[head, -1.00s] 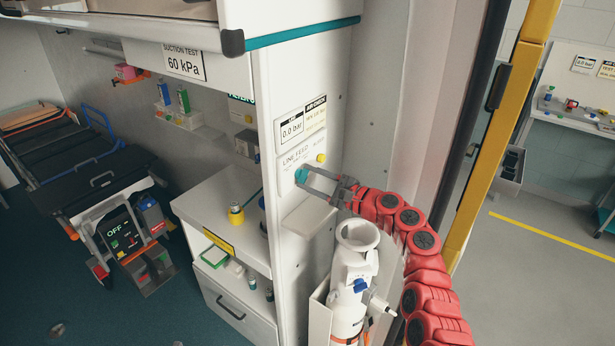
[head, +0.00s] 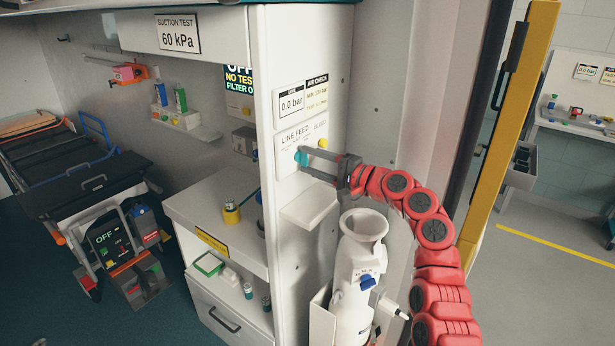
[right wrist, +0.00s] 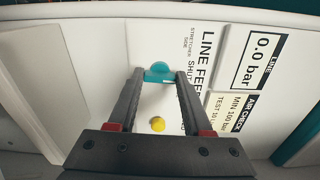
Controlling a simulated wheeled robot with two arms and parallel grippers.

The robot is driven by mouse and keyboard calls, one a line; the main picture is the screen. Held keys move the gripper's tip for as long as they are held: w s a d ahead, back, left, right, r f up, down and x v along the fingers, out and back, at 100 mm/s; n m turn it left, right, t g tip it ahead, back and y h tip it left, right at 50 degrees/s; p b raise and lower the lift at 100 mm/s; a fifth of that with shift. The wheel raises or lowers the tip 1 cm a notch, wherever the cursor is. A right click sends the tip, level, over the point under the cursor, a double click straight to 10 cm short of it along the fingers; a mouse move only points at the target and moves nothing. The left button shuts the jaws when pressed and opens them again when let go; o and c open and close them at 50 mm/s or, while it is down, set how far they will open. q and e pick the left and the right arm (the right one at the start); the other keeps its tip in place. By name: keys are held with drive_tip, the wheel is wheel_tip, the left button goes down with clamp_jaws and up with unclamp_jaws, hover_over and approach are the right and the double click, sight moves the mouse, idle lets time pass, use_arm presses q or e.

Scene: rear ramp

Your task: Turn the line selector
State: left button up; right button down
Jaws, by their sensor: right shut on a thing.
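The line selector is a teal knob (head: 301,158) on the white LINE FEED panel (head: 318,134) on the cabinet's end wall. It also shows in the right wrist view as a teal knob (right wrist: 159,72) between my fingertips. My right gripper (head: 308,164) reaches in from the right with its fingers shut on the knob. In the right wrist view the right gripper (right wrist: 158,76) has one finger on each side of the knob. Part of the panel's lettering is hidden. My left gripper is not in view.
A yellow button (head: 323,143) sits on the panel near the knob. The line gauge label (head: 290,101) above reads 0.0 bar. A small white shelf (head: 309,204) juts out below my gripper, and a white cylinder (head: 357,260) stands below my right arm.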

drive_tip(key=shift+w+d+r+n+b, duration=0.1)
drive_tip(key=shift+n+b, duration=2.35)
drive_tip(key=shift+d+r+n+b, duration=0.1)
drive_tip(key=shift+n+b, duration=2.35)
drive_tip(key=c, duration=0.6)
unclamp_jaws()
drive_tip(key=shift+o, duration=1.4)
drive_tip(key=shift+f, duration=0.15)
drive_tip(key=b+v, duration=0.1)
drive_tip(key=v, duration=1.6)
drive_tip(key=shift+b, duration=0.3)
